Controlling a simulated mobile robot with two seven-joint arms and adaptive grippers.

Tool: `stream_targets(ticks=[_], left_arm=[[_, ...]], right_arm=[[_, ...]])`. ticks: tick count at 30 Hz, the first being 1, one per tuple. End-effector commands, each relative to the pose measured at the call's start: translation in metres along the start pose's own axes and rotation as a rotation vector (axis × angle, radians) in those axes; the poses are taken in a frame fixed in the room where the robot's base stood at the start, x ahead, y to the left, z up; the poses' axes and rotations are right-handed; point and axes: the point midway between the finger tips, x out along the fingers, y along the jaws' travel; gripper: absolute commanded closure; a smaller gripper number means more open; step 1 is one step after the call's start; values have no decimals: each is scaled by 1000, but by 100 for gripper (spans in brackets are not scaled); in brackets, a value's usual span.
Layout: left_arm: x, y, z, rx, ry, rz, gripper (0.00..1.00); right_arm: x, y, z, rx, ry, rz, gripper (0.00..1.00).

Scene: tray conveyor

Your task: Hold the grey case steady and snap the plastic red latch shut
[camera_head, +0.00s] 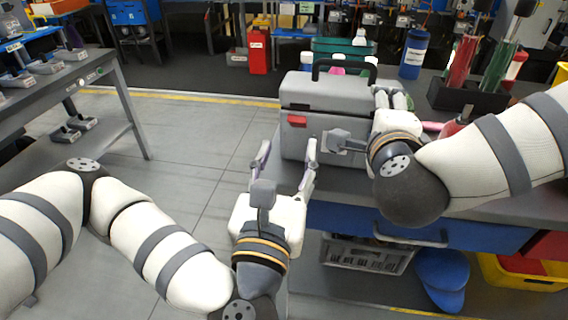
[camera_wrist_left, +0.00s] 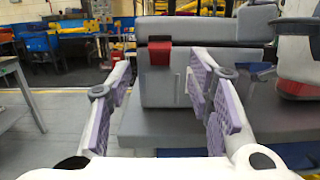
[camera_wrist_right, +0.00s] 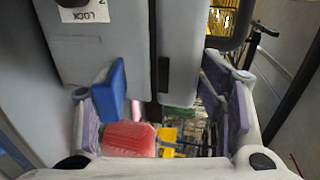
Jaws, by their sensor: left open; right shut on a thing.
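The grey case (camera_head: 330,92) stands upright on the bench with its lid down and a dark handle on top. Its red latch (camera_head: 297,121) is on the front near the left end, by the lid seam; I cannot tell whether it is snapped. It also shows in the left wrist view (camera_wrist_left: 159,55). My left gripper (camera_head: 286,158) is open and empty, in front of the case and below the latch, apart from it. My right gripper (camera_head: 366,118) is shut on the case's right end; the right wrist view shows the case (camera_wrist_right: 175,50) between its fingers.
A blue piece (camera_wrist_right: 109,92) shows beside one right finger. A dark rack with red and green tubes (camera_head: 468,98) and a blue bottle (camera_head: 414,54) stand on the bench right of and behind the case. Open floor (camera_head: 190,135) lies left of the bench.

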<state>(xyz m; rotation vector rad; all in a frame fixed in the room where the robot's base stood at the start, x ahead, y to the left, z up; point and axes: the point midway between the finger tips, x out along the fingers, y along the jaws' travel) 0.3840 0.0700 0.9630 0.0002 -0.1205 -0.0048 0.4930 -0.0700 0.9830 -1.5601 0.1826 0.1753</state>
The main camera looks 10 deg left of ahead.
Motion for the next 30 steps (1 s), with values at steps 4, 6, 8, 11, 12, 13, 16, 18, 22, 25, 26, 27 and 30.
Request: stream_targets(ticks=[4,6,8,11,12,13,16,18,22,25,26,27,30], left_arm=[[-22,-1,-1,-3,4,-4,53],[-27,0,0,-1,2,-2,53],[-30,0,0,-1,0,1,53],[-31,0,1,1,-3,2,53],[-31,1,1,1,-3,2,53],[-31,0,1,1,-4,2,53],[-31,0,1,1,-3,2,53],[-31,1,0,20,-8,7,69],[-26,4,-23,316,-77,80,99],[-29,7,-48,719,-176,176,100],[-31,7,-55,839,-206,205,100],[-36,6,-63,989,-246,243,100],[-48,3,-78,1291,-336,328,100]], right_arm=[[0,-3,0,3,0,-7,96],[0,-3,0,3,0,-7,96],[0,-3,0,3,0,-7,96],[0,-3,0,3,0,-7,96],[0,-3,0,3,0,-7,96],[0,-3,0,3,0,-7,96],[0,-3,0,3,0,-7,96],[0,-3,0,3,0,-7,96],[0,-3,0,3,0,-7,96],[0,-3,0,3,0,-7,96],[0,-3,0,3,0,-7,96],[0,-3,0,3,0,-7,96],[0,-3,0,3,0,-7,96]])
